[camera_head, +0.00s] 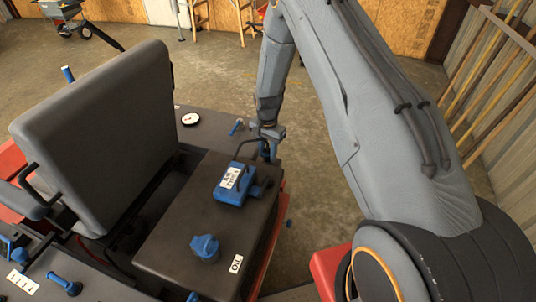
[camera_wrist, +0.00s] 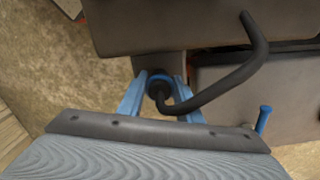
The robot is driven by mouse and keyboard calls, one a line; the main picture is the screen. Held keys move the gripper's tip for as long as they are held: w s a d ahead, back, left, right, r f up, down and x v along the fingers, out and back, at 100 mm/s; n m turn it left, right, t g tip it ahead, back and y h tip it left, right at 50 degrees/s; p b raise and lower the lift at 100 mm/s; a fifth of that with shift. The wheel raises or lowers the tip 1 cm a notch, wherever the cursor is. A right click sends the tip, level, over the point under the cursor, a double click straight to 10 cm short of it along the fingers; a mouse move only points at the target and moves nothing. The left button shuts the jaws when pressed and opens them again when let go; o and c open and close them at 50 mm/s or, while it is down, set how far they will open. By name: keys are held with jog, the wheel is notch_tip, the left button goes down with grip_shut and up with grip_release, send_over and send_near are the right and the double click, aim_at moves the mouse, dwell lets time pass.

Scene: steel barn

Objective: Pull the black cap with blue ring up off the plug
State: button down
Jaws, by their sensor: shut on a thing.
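The black cap with blue ring (camera_wrist: 158,84) shows between my gripper's two blue fingers in the wrist view. A thick black lead runs from it to the right and bends up over the dark housing. My gripper (camera_wrist: 158,98) is shut on the cap, one finger on each side. In the head view my gripper (camera_head: 268,151) points down at the far right edge of the dark housing, and the black lead arcs beside it. The cap is mostly covered there. The plug is hidden in both views, so I cannot tell how far the cap sits on it.
The dark housing (camera_head: 165,235) carries a blue labelled box (camera_head: 235,185) close to my gripper and a blue knob (camera_head: 205,248) beside an OIL label (camera_head: 236,265). A grey seat (camera_head: 100,135) stands to the left. Open floor (camera_head: 330,190) lies right of the machine.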

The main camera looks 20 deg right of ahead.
aim_at(268, 150)
jog(key=shift+r, duration=1.4)
jog(key=c, duration=1.5)
grip_release()
jog(key=shift+o, duration=0.2)
notch_tip(268, 150, up, 6)
jog(key=shift+r+b, duration=0.1)
jog(key=shift+b, duration=0.6)
jog(key=shift+r, duration=0.85)
